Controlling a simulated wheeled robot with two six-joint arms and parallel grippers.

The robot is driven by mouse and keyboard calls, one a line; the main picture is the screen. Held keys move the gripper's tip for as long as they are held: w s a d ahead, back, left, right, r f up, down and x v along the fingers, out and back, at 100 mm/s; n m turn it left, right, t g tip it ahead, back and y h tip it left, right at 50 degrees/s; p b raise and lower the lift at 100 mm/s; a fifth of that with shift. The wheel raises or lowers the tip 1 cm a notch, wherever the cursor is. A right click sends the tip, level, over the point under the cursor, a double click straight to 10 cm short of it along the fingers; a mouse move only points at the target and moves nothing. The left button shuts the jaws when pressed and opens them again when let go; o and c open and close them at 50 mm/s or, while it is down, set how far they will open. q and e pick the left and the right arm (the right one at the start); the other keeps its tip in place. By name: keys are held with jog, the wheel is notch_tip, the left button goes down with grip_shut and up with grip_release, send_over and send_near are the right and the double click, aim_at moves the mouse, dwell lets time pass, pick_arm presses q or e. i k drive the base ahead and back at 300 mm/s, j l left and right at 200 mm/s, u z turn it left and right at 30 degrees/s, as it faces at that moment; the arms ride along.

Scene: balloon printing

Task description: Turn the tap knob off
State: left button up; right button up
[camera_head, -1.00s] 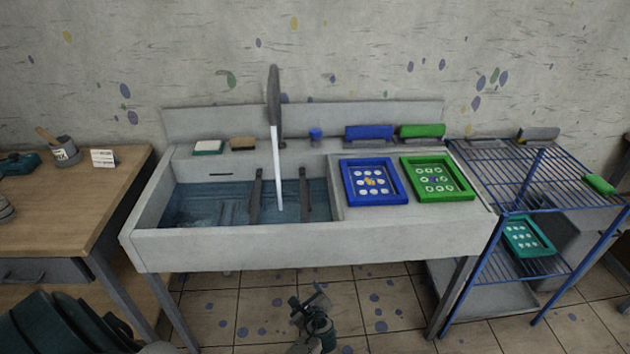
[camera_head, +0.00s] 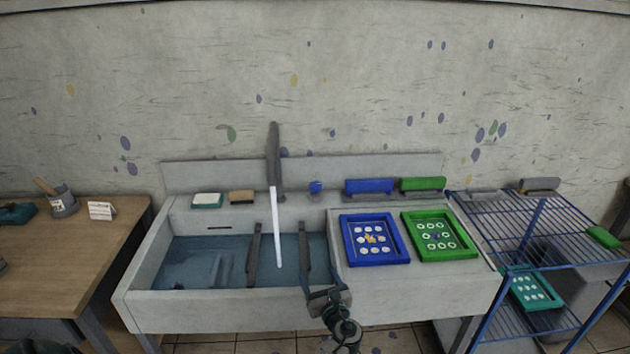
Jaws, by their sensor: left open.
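A blue tap knob (camera_head: 316,187) sits on the sink's back ledge, just right of the tall dark tap (camera_head: 274,160). A white stream of water (camera_head: 277,228) runs from the tap down into the sink basin (camera_head: 190,260), which holds bluish water. My left gripper (camera_head: 323,283) is open and empty at the sink's front edge, in front of and well below the knob. It touches neither knob nor tap. My right gripper is not in view.
A blue frame (camera_head: 347,243) and a green frame (camera_head: 470,241) lie on the drainboard. Blue and green squeegees (camera_head: 370,185) stand behind them. A blue wire rack (camera_head: 500,215) stands right, a wooden table (camera_head: 50,250) left.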

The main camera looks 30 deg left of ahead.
aim_at(315, 187)
jog(key=i+j, duration=0.8)
jog(key=i, duration=0.15)
jog(key=i+j, duration=0.15)
jog(key=j, duration=0.15)
jog(key=i+j, duration=0.15)
jog(key=j, duration=0.15)
jog(key=i+j, duration=0.15)
jog(key=j, duration=0.15)
